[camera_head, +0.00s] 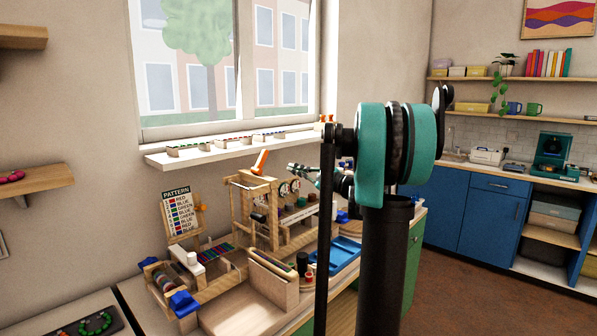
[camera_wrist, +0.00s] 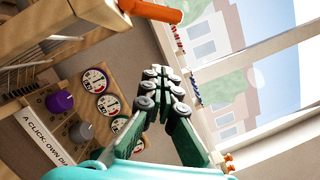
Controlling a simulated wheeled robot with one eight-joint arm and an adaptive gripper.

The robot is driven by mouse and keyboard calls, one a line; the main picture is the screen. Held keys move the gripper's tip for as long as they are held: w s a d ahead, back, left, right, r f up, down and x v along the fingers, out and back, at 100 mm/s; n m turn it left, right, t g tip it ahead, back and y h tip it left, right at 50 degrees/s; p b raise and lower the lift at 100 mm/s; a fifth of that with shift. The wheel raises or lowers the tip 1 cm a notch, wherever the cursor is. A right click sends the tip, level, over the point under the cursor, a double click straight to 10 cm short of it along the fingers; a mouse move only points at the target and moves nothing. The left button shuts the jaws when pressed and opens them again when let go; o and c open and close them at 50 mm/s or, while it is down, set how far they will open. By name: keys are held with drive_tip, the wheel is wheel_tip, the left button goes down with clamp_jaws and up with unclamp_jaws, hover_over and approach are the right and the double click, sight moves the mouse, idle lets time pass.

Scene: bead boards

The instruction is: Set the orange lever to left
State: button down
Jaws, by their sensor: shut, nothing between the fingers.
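The orange lever (camera_head: 261,162) stands on top of the wooden frame (camera_head: 236,207) on the workbench, its upper end tilted to the right in the head view. In the wrist view the lever (camera_wrist: 150,12) shows as an orange cylinder at the top edge, with part of it cut off. My gripper (camera_head: 293,167) is to the right of the lever in the head view, apart from it. In the wrist view my gripper (camera_wrist: 163,86) has its fingers together with nothing between them, clear of the lever.
Dials (camera_wrist: 95,80) and a purple knob (camera_wrist: 59,101) sit on a panel beside my gripper. The window sill (camera_head: 225,148) with bead strips runs behind the frame. A pattern board (camera_head: 180,214) stands to the left, and a blue tray (camera_head: 345,252) lies to the right.

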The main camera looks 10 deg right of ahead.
sight(261, 162)
drive_tip(key=w+a+r, duration=0.2)
drive_tip(key=a+r, duration=0.1)
drive_tip(key=a, duration=0.3)
drive_tip(key=shift+w+a, duration=0.15)
drive_tip(key=shift+a, duration=0.25)
